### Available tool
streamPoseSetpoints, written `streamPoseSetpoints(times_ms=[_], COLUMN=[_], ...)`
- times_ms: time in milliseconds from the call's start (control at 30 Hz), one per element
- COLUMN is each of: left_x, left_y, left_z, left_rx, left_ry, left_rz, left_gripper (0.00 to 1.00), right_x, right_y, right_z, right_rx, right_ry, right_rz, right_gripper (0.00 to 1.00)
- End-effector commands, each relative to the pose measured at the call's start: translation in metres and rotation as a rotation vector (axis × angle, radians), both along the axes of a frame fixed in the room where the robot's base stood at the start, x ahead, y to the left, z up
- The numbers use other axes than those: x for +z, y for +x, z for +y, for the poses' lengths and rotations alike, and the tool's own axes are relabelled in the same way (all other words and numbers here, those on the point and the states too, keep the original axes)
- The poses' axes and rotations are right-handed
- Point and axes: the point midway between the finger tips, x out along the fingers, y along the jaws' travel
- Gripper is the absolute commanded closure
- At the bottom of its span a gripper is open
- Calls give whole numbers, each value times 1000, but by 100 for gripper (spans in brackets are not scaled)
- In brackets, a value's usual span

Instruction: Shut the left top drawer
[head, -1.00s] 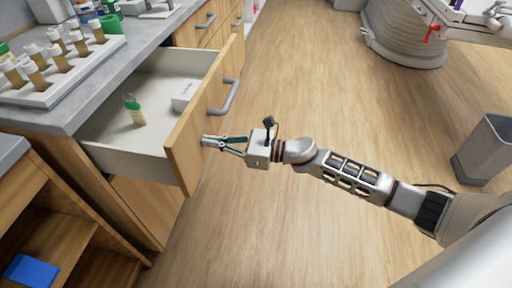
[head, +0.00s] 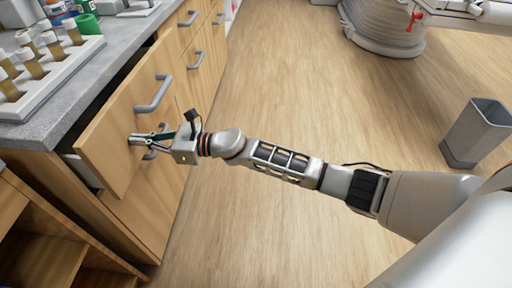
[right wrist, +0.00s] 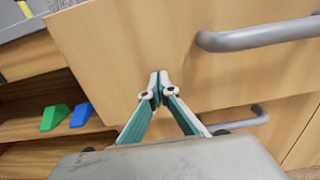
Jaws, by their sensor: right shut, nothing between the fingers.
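The left top drawer (head: 122,112) has a light wood front with a grey bar handle (head: 154,94). It stands out a little from the cabinet, with a strip of its pale side wall (head: 84,170) showing at the left. My right gripper (head: 134,138) is shut and empty, its fingertips at the lower part of the drawer front, below the handle. In the right wrist view the shut fingertips (right wrist: 159,76) point at the drawer front (right wrist: 125,40), left of the handle (right wrist: 255,36). They look to be touching it. My left gripper is not in view.
A grey countertop (head: 110,62) above holds a white rack (head: 50,80) of brown vials. Other shut drawers (head: 196,62) line the cabinet beyond. An open shelf (head: 40,235) is at lower left. A grey bin (head: 474,132) stands on the clear wooden floor.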

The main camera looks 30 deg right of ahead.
Motion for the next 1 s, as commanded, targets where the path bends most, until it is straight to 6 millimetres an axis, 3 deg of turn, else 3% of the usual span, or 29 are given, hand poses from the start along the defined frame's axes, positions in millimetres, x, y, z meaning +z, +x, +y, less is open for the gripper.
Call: streamPoseSetpoints(times_ms=[133, 400, 1000], left_x=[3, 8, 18], left_y=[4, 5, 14], left_z=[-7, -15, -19], left_rx=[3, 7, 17], left_ry=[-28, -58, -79], left_rz=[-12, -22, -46], left_gripper=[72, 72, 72], right_x=[-5, -4, 1], right_y=[13, 31, 40], right_z=[22, 48, 59], right_rx=[1, 0, -2], right_ry=[1, 1, 0], right_rz=[5, 4, -1], right_gripper=[100, 100, 100])
